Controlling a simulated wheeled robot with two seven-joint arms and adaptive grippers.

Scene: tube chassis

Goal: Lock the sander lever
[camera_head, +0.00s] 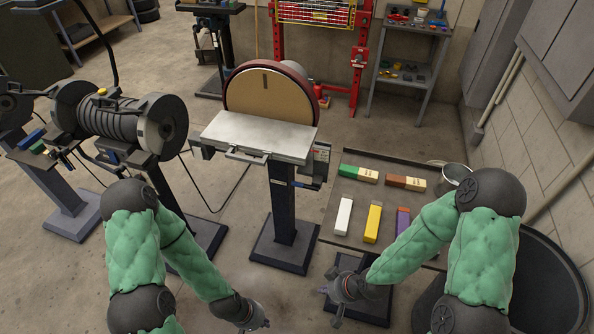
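The disc sander (268,92) stands in the middle on a dark pedestal, with a tan disc above a pale flat table (262,133). A light bar-like handle (246,156) shows under the table's front edge; I cannot tell whether it is the lever or how it is set. My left gripper (262,320) is low in front of the sander's base, apart from it; its fingers are too small and dark to read. My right gripper (330,299) is low to the right of the base, its fingers seemingly spread, with nothing seen between them. Both are well below the sander table.
A bench grinder (120,120) stands on a pedestal at left. A large black bin (553,285) is at lower right.

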